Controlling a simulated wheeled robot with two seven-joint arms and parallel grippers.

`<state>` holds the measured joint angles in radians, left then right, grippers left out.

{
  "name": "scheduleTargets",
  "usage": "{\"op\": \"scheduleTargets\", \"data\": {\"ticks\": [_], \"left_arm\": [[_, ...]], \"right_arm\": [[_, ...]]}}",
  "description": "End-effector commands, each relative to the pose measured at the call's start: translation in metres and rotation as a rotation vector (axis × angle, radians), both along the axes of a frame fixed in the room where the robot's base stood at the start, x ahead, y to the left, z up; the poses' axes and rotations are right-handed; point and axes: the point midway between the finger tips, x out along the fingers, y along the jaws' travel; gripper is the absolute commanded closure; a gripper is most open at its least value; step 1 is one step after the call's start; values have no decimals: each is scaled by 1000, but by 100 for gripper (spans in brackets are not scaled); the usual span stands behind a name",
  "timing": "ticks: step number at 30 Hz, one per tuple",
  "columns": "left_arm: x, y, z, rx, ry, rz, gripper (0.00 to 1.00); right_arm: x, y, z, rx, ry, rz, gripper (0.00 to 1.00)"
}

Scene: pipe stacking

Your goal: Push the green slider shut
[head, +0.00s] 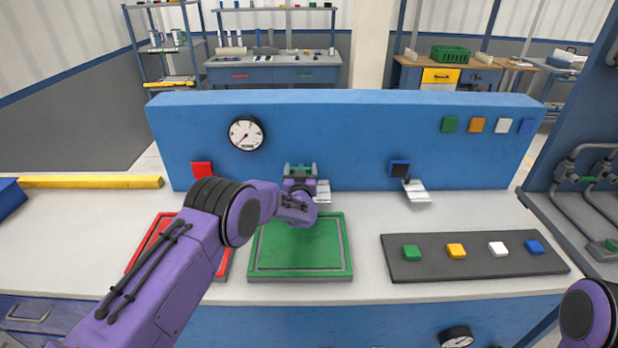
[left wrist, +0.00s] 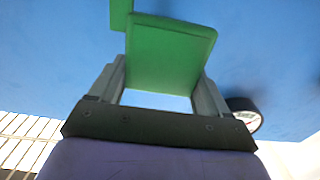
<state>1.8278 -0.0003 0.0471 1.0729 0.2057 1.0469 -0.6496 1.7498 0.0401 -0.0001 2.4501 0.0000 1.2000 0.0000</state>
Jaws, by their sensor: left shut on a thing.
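The green slider (head: 300,167) is on the front of the blue upright panel (head: 340,130), mostly hidden behind my left gripper in the head view. My left gripper (head: 300,172) is at the panel, left of its middle, above the back of the green tray. In the left wrist view the green slider (left wrist: 170,48) is a flat green block between the two grey fingers of my left gripper (left wrist: 163,82). The fingers are closed on its sides. A smaller green piece (left wrist: 120,14) shows beside it at the top. My right gripper is out of view.
A red square (head: 202,169) and a dark blue-framed square (head: 399,168) are on the panel, with a gauge (head: 246,133) above. A green tray (head: 300,271), red tray (head: 136,258) and dark board (head: 480,269) with coloured blocks lie on the bench.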

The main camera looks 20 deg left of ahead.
Motion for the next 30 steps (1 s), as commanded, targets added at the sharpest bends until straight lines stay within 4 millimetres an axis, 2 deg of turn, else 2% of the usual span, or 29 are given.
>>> {"op": "scheduleTargets", "data": {"ticks": [3, 4, 5, 6, 17, 20, 30], "left_arm": [[0, 0, 1, -2, -1, 0, 78], [0, 0, 2, -2, -2, 0, 17], [0, 0, 2, -2, -2, 0, 7], [0, 0, 1, -1, 0, 0, 2], [-5, -5, 0, 0, 2, -4, 2], [-18, -10, 0, 2, 3, -5, 2], [-84, -34, -1, 0, 0, -4, 2]], "right_arm": [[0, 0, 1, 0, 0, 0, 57], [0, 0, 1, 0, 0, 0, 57], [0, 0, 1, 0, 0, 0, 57], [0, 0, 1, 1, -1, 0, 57], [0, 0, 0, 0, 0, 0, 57], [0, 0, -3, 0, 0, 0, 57], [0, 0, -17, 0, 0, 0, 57]]}}
